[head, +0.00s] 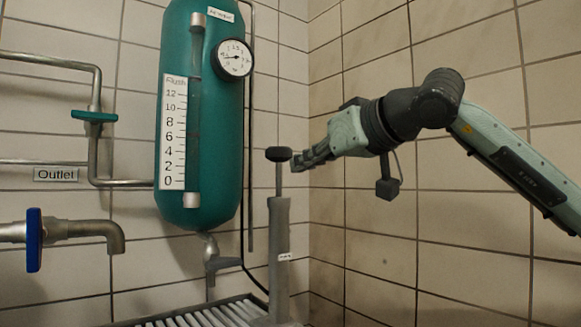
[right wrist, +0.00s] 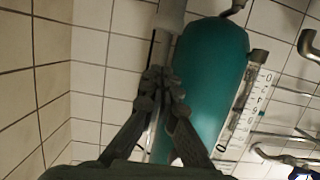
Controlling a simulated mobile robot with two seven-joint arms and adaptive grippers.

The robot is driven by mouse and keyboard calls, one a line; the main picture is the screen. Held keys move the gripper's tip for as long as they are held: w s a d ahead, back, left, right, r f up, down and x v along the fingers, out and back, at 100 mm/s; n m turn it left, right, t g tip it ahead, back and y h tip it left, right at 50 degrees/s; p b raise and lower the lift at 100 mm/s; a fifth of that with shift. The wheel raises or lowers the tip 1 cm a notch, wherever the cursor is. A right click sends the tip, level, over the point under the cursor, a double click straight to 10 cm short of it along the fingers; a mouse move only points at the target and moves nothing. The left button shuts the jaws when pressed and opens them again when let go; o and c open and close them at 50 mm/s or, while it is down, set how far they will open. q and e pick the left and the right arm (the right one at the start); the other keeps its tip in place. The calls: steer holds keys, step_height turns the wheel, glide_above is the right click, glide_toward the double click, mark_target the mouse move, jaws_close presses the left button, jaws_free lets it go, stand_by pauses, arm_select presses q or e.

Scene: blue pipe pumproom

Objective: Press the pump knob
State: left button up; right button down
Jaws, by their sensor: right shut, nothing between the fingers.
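The pump is a grey upright cylinder (head: 279,235) with a thin rod rising from its top to a flat black knob (head: 278,154). The knob stands well above the cylinder. My right gripper (head: 297,163) comes in from the right, its shut fingertips just beside the knob at about its height. I cannot tell whether they touch. In the right wrist view the shut fingers (right wrist: 160,88) show empty, with the grey pump cylinder (right wrist: 172,14) beyond them at the top. The knob is not clearly visible there. My left gripper is not in view.
A teal tank (head: 222,140) with a white level scale and a round gauge (head: 234,58) stands left of the pump. Pipes with a green valve (head: 94,117) and a blue valve (head: 34,240) are at the left. A slatted grate (head: 205,314) lies below. Tiled walls meet behind.

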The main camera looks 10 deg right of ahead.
steer(key=v, duration=0.7)
steer(key=shift+s+r, duration=0.15)
steer(key=shift+s, duration=0.05)
stand_by(1.3)
